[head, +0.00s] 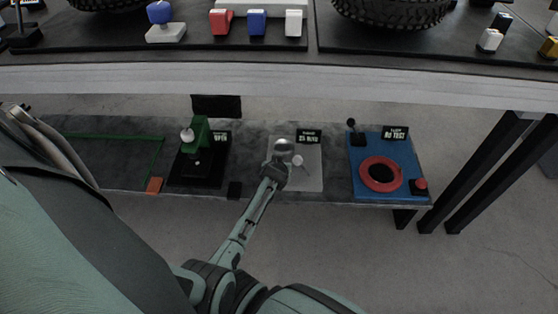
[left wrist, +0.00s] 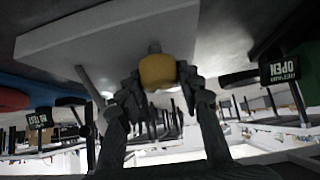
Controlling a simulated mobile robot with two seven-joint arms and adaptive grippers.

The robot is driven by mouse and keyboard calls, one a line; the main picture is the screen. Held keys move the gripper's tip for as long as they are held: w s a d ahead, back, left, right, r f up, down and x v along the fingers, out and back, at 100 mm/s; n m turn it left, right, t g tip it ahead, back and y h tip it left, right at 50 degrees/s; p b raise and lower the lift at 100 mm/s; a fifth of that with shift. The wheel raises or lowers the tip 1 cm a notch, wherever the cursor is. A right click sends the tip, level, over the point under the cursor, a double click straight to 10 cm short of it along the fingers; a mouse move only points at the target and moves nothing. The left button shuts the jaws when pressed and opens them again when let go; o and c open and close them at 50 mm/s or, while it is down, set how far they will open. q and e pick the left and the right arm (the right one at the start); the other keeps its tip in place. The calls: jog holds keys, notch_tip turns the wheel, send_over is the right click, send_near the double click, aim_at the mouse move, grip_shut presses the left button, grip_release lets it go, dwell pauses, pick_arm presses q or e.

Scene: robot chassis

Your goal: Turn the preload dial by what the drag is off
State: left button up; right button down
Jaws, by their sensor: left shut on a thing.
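My left gripper (head: 277,170) reaches the middle station of the low shelf. In the left wrist view the gripper (left wrist: 160,86) is shut on a round yellow knob (left wrist: 157,70), which I take to be the preload dial. The knob stands against a pale panel (left wrist: 110,35). In the head view this panel (head: 312,182) lies flat on the shelf, and a silvery round top (head: 283,145) shows just beyond the fingers. A small white disc with a thin pointer (head: 298,160) is right of the gripper. The gripper hides part of the station. My right gripper is not in view.
A black sign (head: 309,136) stands behind the panel; its value is too small to read surely. A blue board with a red ring (head: 364,186) is to the right. A green fixture (head: 198,136) is to the left. The upper bench edge (head: 300,82) overhangs the shelf.

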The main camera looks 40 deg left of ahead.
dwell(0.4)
pick_arm(q)
jog(key=o, duration=1.2)
jog(key=shift+c, duration=0.2)
jog(key=shift+a+r, duration=0.1)
